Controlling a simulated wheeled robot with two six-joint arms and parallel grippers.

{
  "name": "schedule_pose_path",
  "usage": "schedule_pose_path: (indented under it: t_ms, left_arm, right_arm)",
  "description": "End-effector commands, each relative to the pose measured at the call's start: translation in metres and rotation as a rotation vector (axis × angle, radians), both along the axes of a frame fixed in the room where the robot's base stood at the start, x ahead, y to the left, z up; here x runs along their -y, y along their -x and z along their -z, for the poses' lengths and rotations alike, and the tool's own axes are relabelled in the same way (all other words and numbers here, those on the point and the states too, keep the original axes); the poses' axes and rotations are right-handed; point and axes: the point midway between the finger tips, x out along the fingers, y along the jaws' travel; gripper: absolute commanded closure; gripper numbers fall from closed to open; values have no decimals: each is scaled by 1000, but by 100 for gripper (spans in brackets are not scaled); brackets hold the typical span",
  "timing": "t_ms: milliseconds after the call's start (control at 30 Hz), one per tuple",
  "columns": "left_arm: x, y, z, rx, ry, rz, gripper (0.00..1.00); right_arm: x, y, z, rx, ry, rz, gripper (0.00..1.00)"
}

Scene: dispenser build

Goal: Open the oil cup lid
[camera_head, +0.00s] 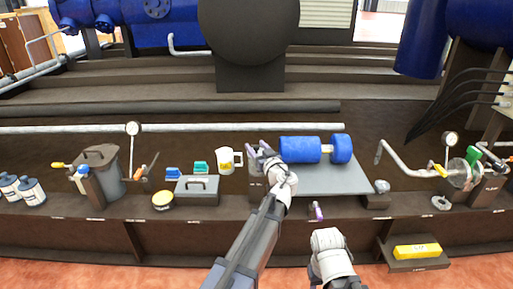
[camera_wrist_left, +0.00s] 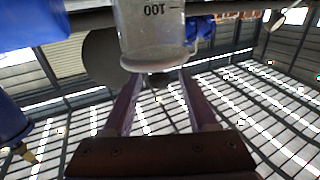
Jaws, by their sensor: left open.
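A clear cup (camera_wrist_left: 153,35) with a printed 100 mark fills the top middle of the left wrist view. I take it as the oil cup. Its top is cut off by the frame, so no lid shows there. My left gripper (camera_head: 259,151) is at the left end of the blue cylinder in the head view. In the left wrist view my left gripper (camera_wrist_left: 158,82) has its fingers apart with nothing clearly between them, just below the cup's base. In the head view I cannot make out the clear cup. My right arm shows at bottom centre; its jaws are unclear.
A blue cylinder (camera_head: 300,149) rests over a grey plate (camera_head: 345,180). A yellow box (camera_head: 417,251) sits on a low shelf at the right.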

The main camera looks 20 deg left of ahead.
Motion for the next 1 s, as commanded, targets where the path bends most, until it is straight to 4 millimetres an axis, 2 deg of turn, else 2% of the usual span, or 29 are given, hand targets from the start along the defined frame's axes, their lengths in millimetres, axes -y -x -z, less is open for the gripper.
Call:
schedule_pose_path:
  t_ms: [300, 833, 1000]
  left_arm:
    - [-1, -2, 0, 0, 0, 1, 41]
    - [-1, -2, 0, 0, 0, 1, 100]
    - [-1, -2, 0, 0, 0, 1, 100]
  right_arm:
    - [0, 0, 0, 0, 0, 0, 50]
    - [0, 0, 0, 0, 0, 0, 50]
    - [0, 0, 0, 0, 0, 0, 50]
